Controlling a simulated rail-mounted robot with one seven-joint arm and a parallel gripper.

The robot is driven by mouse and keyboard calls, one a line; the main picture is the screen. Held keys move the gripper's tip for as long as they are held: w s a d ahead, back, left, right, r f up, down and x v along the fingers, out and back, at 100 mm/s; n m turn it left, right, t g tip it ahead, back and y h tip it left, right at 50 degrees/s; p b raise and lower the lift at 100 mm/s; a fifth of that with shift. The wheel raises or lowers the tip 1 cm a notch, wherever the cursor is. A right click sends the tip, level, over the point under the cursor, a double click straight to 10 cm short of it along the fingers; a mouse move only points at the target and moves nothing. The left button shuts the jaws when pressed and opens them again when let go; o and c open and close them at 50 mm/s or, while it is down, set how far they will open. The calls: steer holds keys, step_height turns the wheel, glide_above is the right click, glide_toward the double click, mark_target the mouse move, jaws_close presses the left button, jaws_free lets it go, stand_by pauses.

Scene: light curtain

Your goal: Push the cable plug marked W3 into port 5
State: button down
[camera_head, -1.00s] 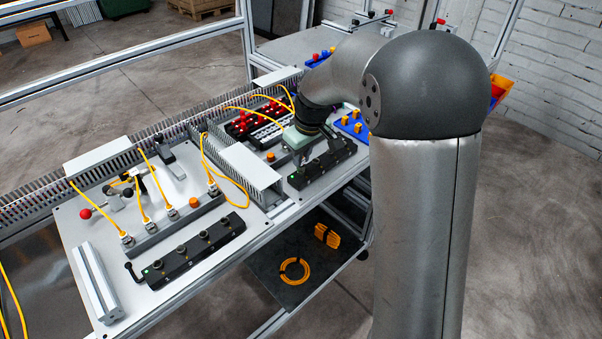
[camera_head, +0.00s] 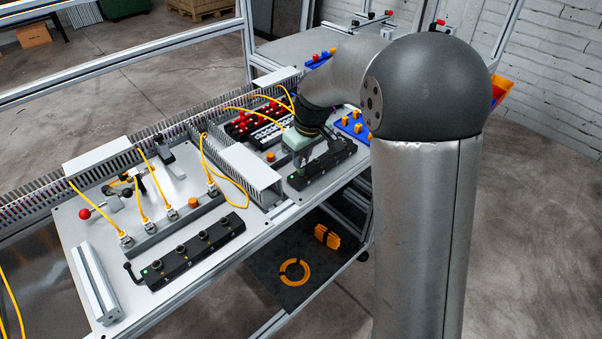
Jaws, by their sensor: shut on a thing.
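My gripper (camera_head: 306,160) points down over the right-hand board, close to a black port block (camera_head: 318,173). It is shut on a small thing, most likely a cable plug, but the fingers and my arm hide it. No W3 mark or port number can be read at this size. Yellow cables (camera_head: 262,97) run behind my gripper, and their ends there are hidden. I cannot tell whether the held thing touches a port.
On the left board, yellow cables end in plugs (camera_head: 127,240) along a grey strip. A black block (camera_head: 193,252) with several round sockets lies in front. A grey cover (camera_head: 250,170) stands between the boards. Blue trays with yellow parts (camera_head: 354,125) are right of my gripper.

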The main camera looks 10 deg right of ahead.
steer(key=shift+s+f, duration=0.1)
steer(key=shift+f, duration=0.1)
steer(key=c, duration=0.9)
jaws_free()
steer(key=shift+r, duration=0.1)
steer(key=shift+r, duration=0.1)
steer(key=shift+w+a+p+v, duration=0.2)
steer(key=shift+p+v, duration=0.65)
steer(key=shift+v, duration=0.35)
steer(key=shift+w+a+p+v, duration=0.1)
steer(key=shift+w+p+v, duration=0.1)
steer(key=shift+p+v, duration=0.85)
steer(key=shift+w+a+p+v, duration=0.2)
steer(key=shift+p+v, duration=0.5)
steer(key=shift+v, duration=0.65)
steer(key=shift+w+r, duration=0.1)
steer(key=shift+r, duration=0.05)
steer(key=s+d+m, duration=0.2)
steer(key=s, duration=0.8)
steer(key=s+d+m+g, duration=0.1)
steer(key=s+m, duration=0.1)
steer(key=s, duration=0.8)
steer(key=s+d+f+m+h, duration=0.1)
steer(key=s+d+m, duration=0.1)
steer(key=s, duration=0.8)
steer(key=shift+d+m+g, duration=0.3)
steer(key=shift+m, duration=0.1)
